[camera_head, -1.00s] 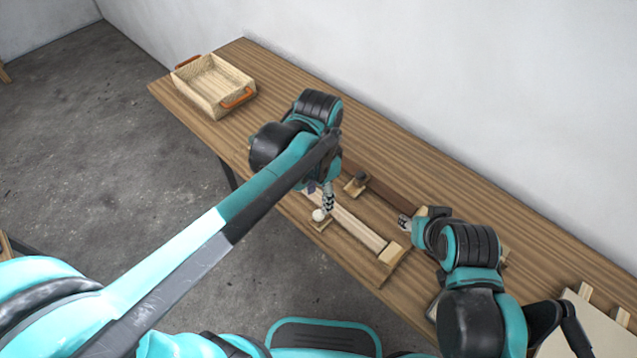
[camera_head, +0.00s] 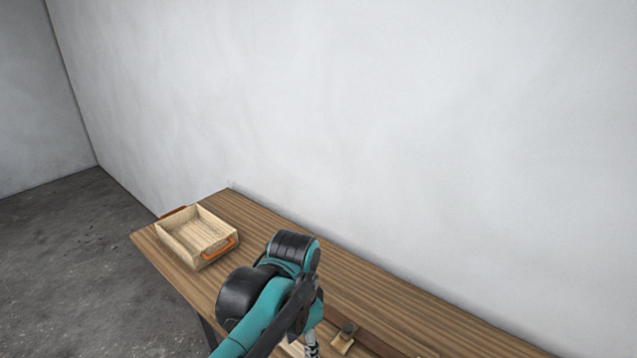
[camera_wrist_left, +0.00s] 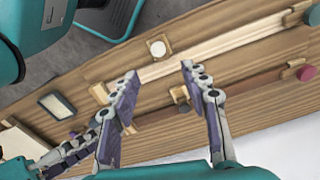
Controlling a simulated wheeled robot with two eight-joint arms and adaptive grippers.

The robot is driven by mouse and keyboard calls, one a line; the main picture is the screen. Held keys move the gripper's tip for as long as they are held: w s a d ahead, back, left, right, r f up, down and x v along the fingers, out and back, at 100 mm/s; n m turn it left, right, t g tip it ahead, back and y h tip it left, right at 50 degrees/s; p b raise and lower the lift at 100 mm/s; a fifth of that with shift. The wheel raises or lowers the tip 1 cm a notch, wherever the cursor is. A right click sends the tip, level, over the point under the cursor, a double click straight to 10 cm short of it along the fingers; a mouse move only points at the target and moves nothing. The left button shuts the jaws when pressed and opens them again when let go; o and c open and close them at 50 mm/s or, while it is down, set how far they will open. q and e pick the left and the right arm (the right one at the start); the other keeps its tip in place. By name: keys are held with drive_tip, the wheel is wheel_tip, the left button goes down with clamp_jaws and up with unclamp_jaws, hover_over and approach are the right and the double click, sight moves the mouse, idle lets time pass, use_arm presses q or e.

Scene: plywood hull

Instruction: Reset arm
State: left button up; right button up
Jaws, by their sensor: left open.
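My left gripper (camera_head: 311,345) hangs over the plywood table at the bottom edge of the head view, partly cut off. In the left wrist view its two fingers (camera_wrist_left: 158,75) are spread apart with nothing between them. Beyond their tips lie a pale wooden rail (camera_wrist_left: 225,40) and a round white knob (camera_wrist_left: 157,48) on a small block. A dark knob (camera_wrist_left: 180,95) and a brown strip (camera_wrist_left: 250,90) lie beside the fingers. A grey jointed finger part, apparently of my right gripper (camera_wrist_left: 72,152), shows at lower left; its opening is unclear. The right arm is outside the head view.
A wooden tray (camera_head: 166,240) with orange handles stands empty at the table's far left end. A plain wall runs along the table's back (camera_head: 400,283). The table between tray and arm is clear. A dark-framed pad (camera_wrist_left: 57,106) lies near the right gripper.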

use_arm(q)
drive_tip(key=s+a+f+n+t, duration=0.2)
drive_tip(key=a+n+t, duration=0.1)
drive_tip(key=a+n, duration=0.2)
drive_tip(key=s+a+f+n+t, duration=0.2)
drive_tip(key=s+a+n+t, duration=0.1)
drive_tip(key=a, duration=0.5)
drive_tip(key=shift+a+f+n+t, duration=0.2)
drive_tip(key=shift+n+t, duration=0.3)
drive_tip(key=shift+n, duration=0.4)
